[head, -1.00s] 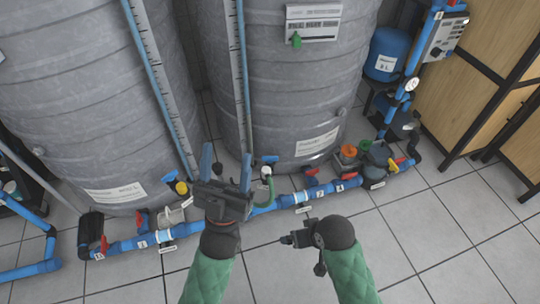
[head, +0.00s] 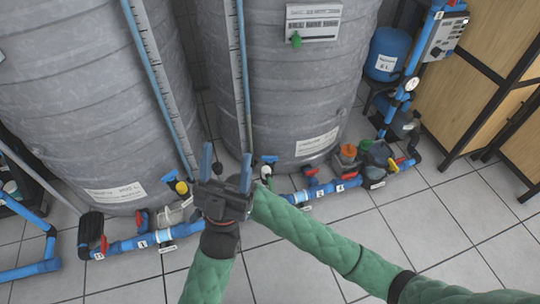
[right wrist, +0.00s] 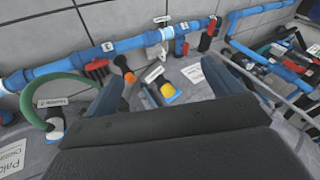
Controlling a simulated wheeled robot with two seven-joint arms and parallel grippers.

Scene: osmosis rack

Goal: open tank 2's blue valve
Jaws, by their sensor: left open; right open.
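Two grey ribbed tanks stand side by side in the head view, a left tank (head: 90,110) and a right tank (head: 285,90); I cannot read their numbers. A blue handle (head: 170,176) beside a yellow fitting (head: 181,188) sits at the left tank's base. Another blue handle (head: 269,159) sits at the right tank's base. My left gripper (head: 226,166) is open and empty in front of the tanks. My right gripper (right wrist: 170,93) is open, hidden behind the left one in the head view. In the right wrist view, a yellow and blue fitting (right wrist: 168,94) shows between its fingers, apart from them.
A blue pipe (head: 130,244) with red handles runs along the floor before the tanks. A green hose (right wrist: 45,88) curves beside my right gripper. A blue pressure vessel (head: 385,53) and wooden cabinet (head: 470,75) stand at right. Tiled floor in front is clear.

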